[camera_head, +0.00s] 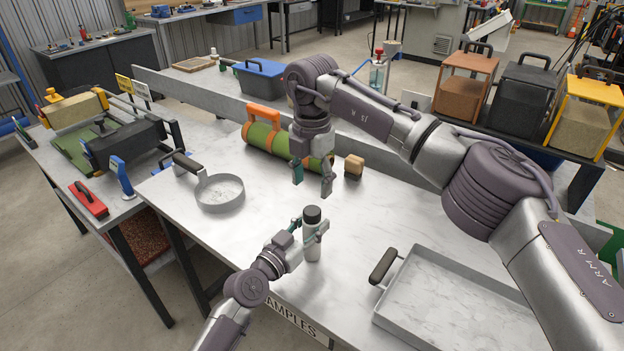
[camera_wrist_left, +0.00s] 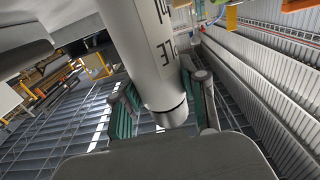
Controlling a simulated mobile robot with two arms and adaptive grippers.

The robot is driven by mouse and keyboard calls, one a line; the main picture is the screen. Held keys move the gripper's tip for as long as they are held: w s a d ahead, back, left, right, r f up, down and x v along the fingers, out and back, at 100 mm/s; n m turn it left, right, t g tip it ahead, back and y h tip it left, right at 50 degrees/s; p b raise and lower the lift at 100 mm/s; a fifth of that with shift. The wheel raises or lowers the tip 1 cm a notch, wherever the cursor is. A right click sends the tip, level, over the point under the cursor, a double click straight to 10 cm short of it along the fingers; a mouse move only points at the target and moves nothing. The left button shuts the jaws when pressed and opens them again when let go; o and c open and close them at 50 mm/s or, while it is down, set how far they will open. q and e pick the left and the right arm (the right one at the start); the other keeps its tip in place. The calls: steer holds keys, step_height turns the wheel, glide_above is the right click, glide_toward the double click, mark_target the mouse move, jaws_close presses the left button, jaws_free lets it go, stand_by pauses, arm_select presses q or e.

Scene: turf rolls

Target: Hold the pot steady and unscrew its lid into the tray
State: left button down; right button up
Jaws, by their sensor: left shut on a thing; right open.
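The pot (camera_head: 312,245), a slim pale grey cylinder, stands upright near the table's front edge. Its black lid (camera_head: 312,214) is on top. My left gripper (camera_head: 313,229) is shut around the pot's body below the lid. In the left wrist view, the pot (camera_wrist_left: 153,60) shows printed numbers and lies between the green-padded fingers. My right gripper (camera_head: 312,185) is open and empty, pointing down above and just behind the lid, apart from it. The rectangular metal tray (camera_head: 407,262) with a dark handle lies at the front right, empty.
A round metal pan (camera_head: 220,207) with a black handle is at left on the table. A green roll with orange bands (camera_head: 264,142) and a small brown block (camera_head: 353,167) lie at the back. Bare table lies between pot and tray.

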mark_target(312, 210)
steer(key=m, duration=1.3)
steer(key=shift+f, duration=4)
steer(key=shift+c, duration=0.3)
